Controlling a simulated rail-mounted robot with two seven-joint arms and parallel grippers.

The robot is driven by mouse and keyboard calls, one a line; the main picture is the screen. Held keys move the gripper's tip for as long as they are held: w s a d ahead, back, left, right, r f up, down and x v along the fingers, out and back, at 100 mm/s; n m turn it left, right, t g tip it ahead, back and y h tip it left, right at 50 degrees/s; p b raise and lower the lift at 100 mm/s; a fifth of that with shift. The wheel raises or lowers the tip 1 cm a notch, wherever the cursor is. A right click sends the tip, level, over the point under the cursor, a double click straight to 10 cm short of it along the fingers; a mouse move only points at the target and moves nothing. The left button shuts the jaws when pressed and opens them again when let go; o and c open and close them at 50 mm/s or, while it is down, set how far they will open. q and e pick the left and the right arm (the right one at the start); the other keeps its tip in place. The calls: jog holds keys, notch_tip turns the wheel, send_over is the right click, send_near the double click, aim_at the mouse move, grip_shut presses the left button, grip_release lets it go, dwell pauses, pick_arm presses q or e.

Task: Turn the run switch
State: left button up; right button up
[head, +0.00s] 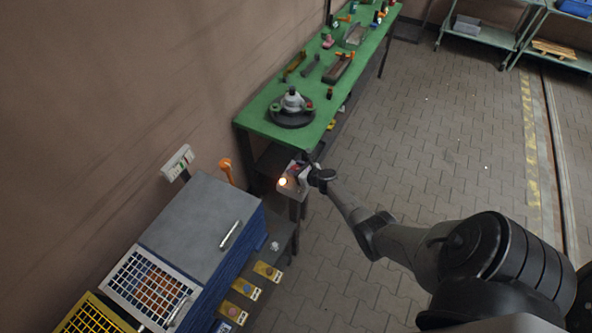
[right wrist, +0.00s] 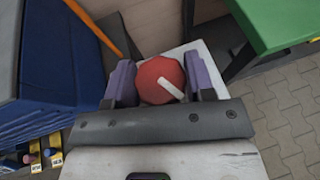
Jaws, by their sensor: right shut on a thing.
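The run switch (right wrist: 160,82) is a red round knob with a white pointer bar, seen in the right wrist view. The bar slants down to the right. The knob sits on a pale control box, which shows in the head view (head: 289,187) on a post beside the green bench, with a lit orange lamp (head: 283,181) on it. My right gripper (right wrist: 163,84) is shut on the knob, one purple-grey finger on each side. In the head view my right gripper (head: 305,174) covers most of the knob. My left gripper is not in view.
A green workbench (head: 272,132) with tools and parts stands behind the box. The paved floor on the right is clear.

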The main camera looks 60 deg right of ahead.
jog(key=shift+n+y+b, duration=0.35)
jog(key=shift+n+y, duration=0.35)
jog(key=shift+y, duration=0.1)
jog(key=shift+n+y, duration=0.3)
jog(key=shift+y, duration=0.1)
jog(key=o, duration=0.9)
jog(key=shift+s+r, duration=0.25)
jog(key=shift+s, duration=0.1)
jog(key=shift+f+p+v, duration=0.1)
jog(key=shift+p+v, duration=0.8)
jog(key=shift+v, duration=2.35)
jog(key=shift+f+p+v, duration=0.15)
jog(key=shift+p+v, duration=0.7)
jog(key=shift+v, duration=2.4)
